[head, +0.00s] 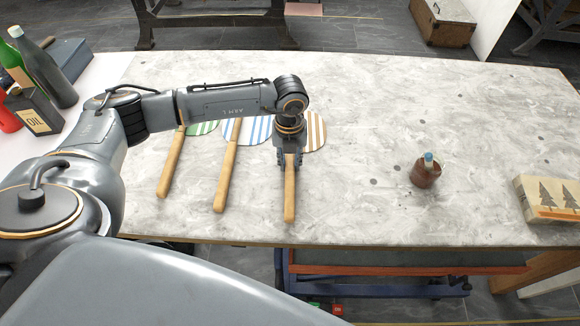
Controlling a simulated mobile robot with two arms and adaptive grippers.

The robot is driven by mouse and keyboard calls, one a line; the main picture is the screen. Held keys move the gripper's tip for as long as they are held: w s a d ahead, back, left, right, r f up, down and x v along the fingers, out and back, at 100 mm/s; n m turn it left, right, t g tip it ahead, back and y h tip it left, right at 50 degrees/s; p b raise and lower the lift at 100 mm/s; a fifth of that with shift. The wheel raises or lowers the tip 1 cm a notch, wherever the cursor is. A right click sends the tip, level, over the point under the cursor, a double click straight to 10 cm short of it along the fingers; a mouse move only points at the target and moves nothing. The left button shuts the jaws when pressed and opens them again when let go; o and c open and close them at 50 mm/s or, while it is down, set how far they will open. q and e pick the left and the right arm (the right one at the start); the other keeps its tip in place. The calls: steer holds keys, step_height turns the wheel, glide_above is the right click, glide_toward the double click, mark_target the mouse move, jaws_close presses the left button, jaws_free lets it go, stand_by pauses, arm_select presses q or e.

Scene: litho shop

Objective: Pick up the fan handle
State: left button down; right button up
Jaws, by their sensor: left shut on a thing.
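Three fans with wooden handles lie side by side on the pale stone-topped table (400,110). The right one is a brown-striped fan (317,132), and its handle (290,195) points towards the table's front edge. My left gripper (289,160) is over the upper part of this handle and is shut on it. The gripper and wrist hide part of the fan's head. Left of it lie a blue-striped fan (258,128) with its handle (226,178), and a green-striped fan (203,128) with its handle (171,165). My right gripper is not in view.
A box with tree pictures (548,198) is at the right edge. Bottles (45,70) and an oil can (33,112) stand at far left.

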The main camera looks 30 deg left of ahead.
arm_select(q)
steer(key=shift+r, duration=0.1)
steer(key=shift+r+b, duration=0.35)
steer(key=shift+r, duration=0.35)
steer(key=s+r, duration=0.1)
steer(key=r, duration=0.1)
steer(key=s+d+r, duration=0.1)
steer(key=r, duration=0.1)
steer(key=s+d+r+b, duration=0.1)
steer(key=s+r, duration=0.1)
steer(key=shift+d+r, duration=0.15)
steer(key=shift+r, duration=0.25)
steer(key=s+d+r+b, duration=0.1)
steer(key=s+d+r, duration=0.3)
steer(key=s, duration=0.4)
steer(key=shift+s+d+r, duration=0.15)
steer(key=shift+d+r, duration=0.1)
steer(key=shift+r, duration=0.05)
steer(key=c, duration=1.9)
jaws_free()
jaws_close()
